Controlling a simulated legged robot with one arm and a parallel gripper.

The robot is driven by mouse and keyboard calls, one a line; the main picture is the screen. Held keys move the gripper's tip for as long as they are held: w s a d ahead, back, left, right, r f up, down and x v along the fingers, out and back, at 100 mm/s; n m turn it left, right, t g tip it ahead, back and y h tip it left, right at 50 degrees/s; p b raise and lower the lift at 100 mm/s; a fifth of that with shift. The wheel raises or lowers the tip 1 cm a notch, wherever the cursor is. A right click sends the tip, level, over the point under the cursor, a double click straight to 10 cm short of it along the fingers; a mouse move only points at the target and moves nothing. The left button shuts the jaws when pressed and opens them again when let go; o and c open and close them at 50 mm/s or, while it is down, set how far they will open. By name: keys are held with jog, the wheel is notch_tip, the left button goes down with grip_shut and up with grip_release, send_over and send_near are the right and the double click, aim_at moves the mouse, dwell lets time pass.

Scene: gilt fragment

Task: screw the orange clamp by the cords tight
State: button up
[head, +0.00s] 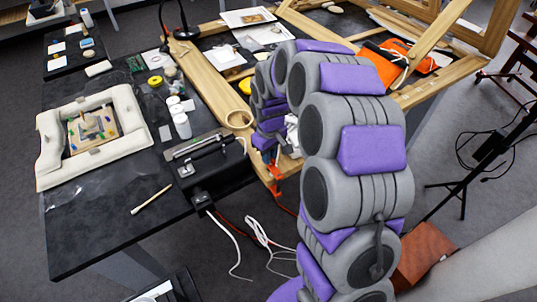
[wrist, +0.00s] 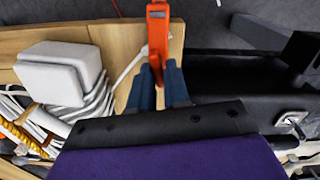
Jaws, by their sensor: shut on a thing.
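The orange clamp (head: 276,184) sits at the edge of the wooden frame table, beside the black table. In the wrist view the clamp (wrist: 157,32) runs down from the top edge to between my two blue fingers. My gripper (wrist: 160,80) is shut on the clamp's near end; the exact gripped part is partly hidden by the fingers. In the head view my curled arm hides most of the gripper. White cords (wrist: 98,108) lie coiled left of my gripper in the wrist view. Other white cords (head: 262,235) hang to the floor in the head view.
A white block-like adapter (wrist: 58,74) lies by the coiled cords. A black device (head: 207,155) stands on the black table (head: 110,222), left of the clamp. A framed piece on a white cushion (head: 45,155) lies farther left. A black stand (head: 463,185) is at right.

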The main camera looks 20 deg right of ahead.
jog(key=shift+s+d, duration=0.1)
jog(key=shift+d, duration=0.1)
grip_shut()
jog(key=shift+a, duration=0.15)
jog(key=shift+s+m+p, duration=0.1)
jog(key=shift+m+p, duration=0.35)
jog(key=shift+m, duration=0.05)
